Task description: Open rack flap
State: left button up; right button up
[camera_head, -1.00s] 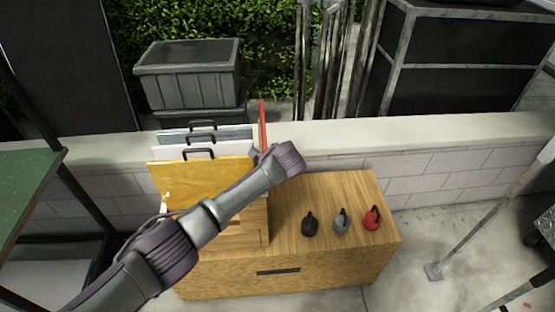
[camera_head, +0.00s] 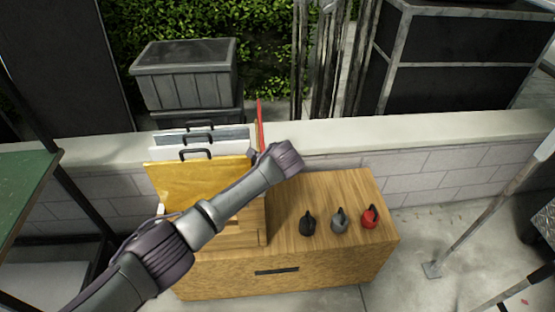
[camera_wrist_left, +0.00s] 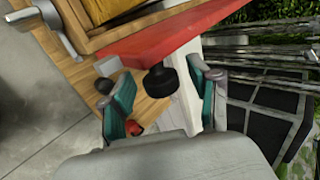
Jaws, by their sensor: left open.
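The wooden rack (camera_head: 254,222) stands at the left of a wooden cabinet top. A red flap (camera_head: 260,125) shows edge-on at its right side in the head view. In the left wrist view the red flap (camera_wrist_left: 150,38) crosses the top, with a black round knob (camera_wrist_left: 161,82) on it. My left gripper (camera_wrist_left: 163,74) is open, its teal-padded fingers on either side of the knob; I cannot tell whether they touch it. In the head view my left arm crosses before the rack and its fingers are mostly hidden. My right gripper is not in view.
Yellow (camera_head: 190,180), white and grey panels with black handles stand in the rack. Black (camera_head: 307,225), grey (camera_head: 339,222) and red (camera_head: 369,217) small objects sit on the cabinet top (camera_head: 345,187). A low block wall (camera_head: 430,175) runs behind. A green-topped stand (camera_head: 25,185) is at left.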

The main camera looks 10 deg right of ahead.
pick_arm(q)
jog(key=v, duration=1.1)
jog(key=shift+s, duration=0.1)
